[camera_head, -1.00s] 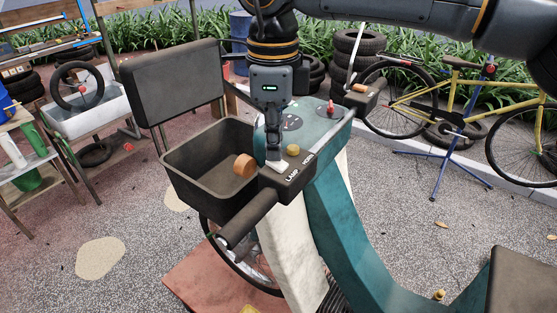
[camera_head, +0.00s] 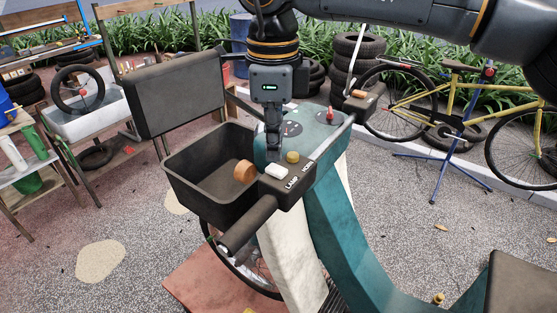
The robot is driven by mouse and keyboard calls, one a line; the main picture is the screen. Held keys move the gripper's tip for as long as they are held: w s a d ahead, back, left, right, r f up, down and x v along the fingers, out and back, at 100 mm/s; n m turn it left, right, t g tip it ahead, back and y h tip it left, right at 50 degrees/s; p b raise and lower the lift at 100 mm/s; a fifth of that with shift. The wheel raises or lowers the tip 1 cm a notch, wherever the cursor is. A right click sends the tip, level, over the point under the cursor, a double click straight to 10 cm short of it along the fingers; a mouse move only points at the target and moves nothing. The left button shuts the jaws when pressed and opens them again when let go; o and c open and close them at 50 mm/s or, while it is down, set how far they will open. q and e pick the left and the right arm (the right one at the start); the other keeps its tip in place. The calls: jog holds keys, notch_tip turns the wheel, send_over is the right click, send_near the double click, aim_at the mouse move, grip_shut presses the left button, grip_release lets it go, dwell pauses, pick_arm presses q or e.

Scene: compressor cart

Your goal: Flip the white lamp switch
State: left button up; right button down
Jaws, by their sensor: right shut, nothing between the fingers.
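The white lamp switch (camera_head: 277,171) sits on the dark control box at the left end of the teal scooter's handlebar, above the word LAMP. My right gripper (camera_head: 273,157) hangs from the top, shut and empty, its tip just behind the switch from my view. I cannot tell whether the tip touches the switch. A yellow horn button (camera_head: 292,157) is to the right of the switch, by the word HORN. My left gripper is not in view.
A dark open basket (camera_head: 205,165) with an orange knob (camera_head: 244,172) is left of the switch. A black handle grip (camera_head: 248,224) sticks out toward me. A dark panel (camera_head: 176,92) stands behind the basket. A red switch (camera_head: 330,114) is farther back.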

aim_at(275, 168)
notch_tip(275, 168, up, 3)
jog(key=shift+f+p, duration=0.2)
jog(key=shift+p, duration=0.5)
jog(key=shift+r+p, duration=0.35)
jog(key=shift+r, duration=0.8)
jog(key=shift+f, duration=0.1)
